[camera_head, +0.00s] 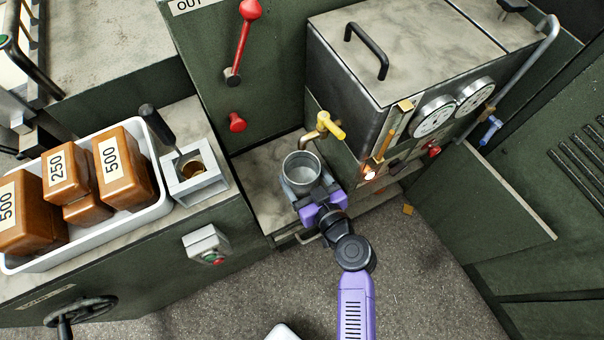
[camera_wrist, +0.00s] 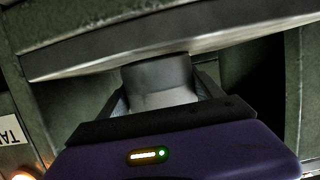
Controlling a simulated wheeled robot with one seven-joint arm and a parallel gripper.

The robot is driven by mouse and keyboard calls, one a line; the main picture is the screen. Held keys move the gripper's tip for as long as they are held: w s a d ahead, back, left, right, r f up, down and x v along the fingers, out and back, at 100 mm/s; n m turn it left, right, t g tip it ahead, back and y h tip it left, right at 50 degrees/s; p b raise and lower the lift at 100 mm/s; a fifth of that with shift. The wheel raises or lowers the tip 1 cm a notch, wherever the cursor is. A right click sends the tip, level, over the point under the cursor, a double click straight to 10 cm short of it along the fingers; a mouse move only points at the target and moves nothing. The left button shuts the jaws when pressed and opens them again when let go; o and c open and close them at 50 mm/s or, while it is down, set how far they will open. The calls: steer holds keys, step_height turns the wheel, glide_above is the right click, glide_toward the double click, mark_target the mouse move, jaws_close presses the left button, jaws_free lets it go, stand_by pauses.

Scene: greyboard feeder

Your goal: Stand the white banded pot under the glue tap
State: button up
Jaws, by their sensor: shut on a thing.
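The pot (camera_head: 302,172) is a round, open-topped grey cup with a pale rim in the head view. My gripper (camera_head: 312,194) is shut on its near side. In the wrist view the pot (camera_wrist: 160,80) sits between the fingers, with a darker grey band beside a paler part. The glue tap (camera_head: 325,126) is brass with a yellow handle, on the side of the green machine. Its bent spout shows just behind the pot's far rim in the head view. I cannot tell whether the pot touches the slab below, or is straight under the spout.
A pale stone slab (camera_head: 258,184) lies in the recess below the tap. To the left are a white tray (camera_head: 158,208) of brown labelled blocks and a square metal holder (camera_head: 210,188). A green machine box (camera_head: 335,85) with gauges stands right of the pot.

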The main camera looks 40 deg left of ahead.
steer(key=o, duration=1.5)
steer(key=shift+d+r+p, duration=0.1)
steer(key=shift+r+p, duration=0.05)
steer(key=shift+p, duration=0.15)
steer(key=v, duration=1.1)
steer(key=shift+s+d+r, duration=0.1)
steer(key=shift+s+d, duration=0.15)
steer(key=shift+d, duration=0.05)
